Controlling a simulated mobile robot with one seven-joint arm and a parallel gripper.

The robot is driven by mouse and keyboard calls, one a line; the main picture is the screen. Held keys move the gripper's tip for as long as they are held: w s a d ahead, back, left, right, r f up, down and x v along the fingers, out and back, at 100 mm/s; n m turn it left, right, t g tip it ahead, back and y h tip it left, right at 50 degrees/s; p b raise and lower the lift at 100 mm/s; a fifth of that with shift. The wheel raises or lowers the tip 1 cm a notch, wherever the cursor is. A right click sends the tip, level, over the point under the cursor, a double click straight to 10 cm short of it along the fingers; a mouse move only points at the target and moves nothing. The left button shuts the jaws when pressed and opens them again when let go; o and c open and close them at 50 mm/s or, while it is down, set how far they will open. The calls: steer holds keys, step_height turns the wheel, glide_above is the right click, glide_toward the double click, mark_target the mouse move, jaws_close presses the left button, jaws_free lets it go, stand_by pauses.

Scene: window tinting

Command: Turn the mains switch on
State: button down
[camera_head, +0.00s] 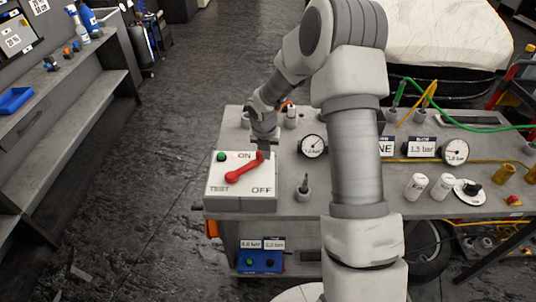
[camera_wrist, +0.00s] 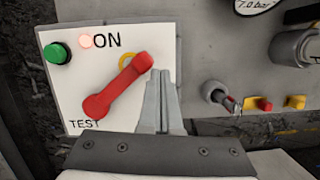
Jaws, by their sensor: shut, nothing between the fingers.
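The mains switch box (camera_head: 222,191) is a pale panel marked ON at the top, OFF at the lower right and TEST at the lower left. Its red lever (camera_head: 245,168) lies diagonally from lower left to upper right; in the wrist view the lever (camera_wrist: 115,88) slants between TEST and the area right of ON. A small lamp (camera_wrist: 86,41) beside ON glows reddish; a green button (camera_wrist: 57,53) sits to its left. My gripper (camera_head: 264,151) is shut and empty. Its fingertips (camera_wrist: 163,75) are just right of the lever's upper end; I cannot tell whether they touch.
A green hose (camera_head: 455,119) crosses the back right. The floor left of the bench is clear.

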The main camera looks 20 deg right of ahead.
steer(key=shift+w+a, duration=0.15)
steer(key=shift+w, duration=0.55)
stand_by(0.4)
